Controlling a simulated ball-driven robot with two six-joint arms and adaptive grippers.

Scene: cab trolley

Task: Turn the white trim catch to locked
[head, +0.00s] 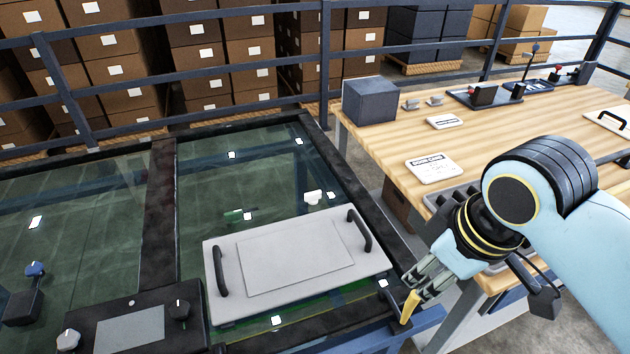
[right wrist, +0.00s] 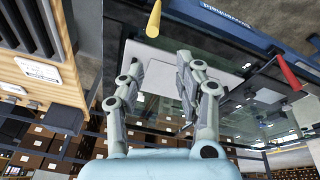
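No part is clearly marked as the trim catch. A small white knob (head: 68,340) sits on the dark control panel (head: 150,330) at the lower left in the head view. A small white piece (head: 313,197) also shows at the glass surface behind the grey lid. My right gripper (head: 412,281) is at the near right corner of the glass-topped frame, far from the white knob. Its fingers are apart and empty in the right wrist view (right wrist: 158,72). A yellow handle (head: 410,306) stands just beyond the fingertips; it also shows in the right wrist view (right wrist: 153,18). My left gripper is out of view.
A grey lid (head: 295,258) with two black handles lies on the glass. A wooden bench (head: 510,130) with cards and a dark box (head: 370,99) stands at the right. Dark rails (head: 200,70) run behind. A red handle (right wrist: 288,72) shows in the wrist view.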

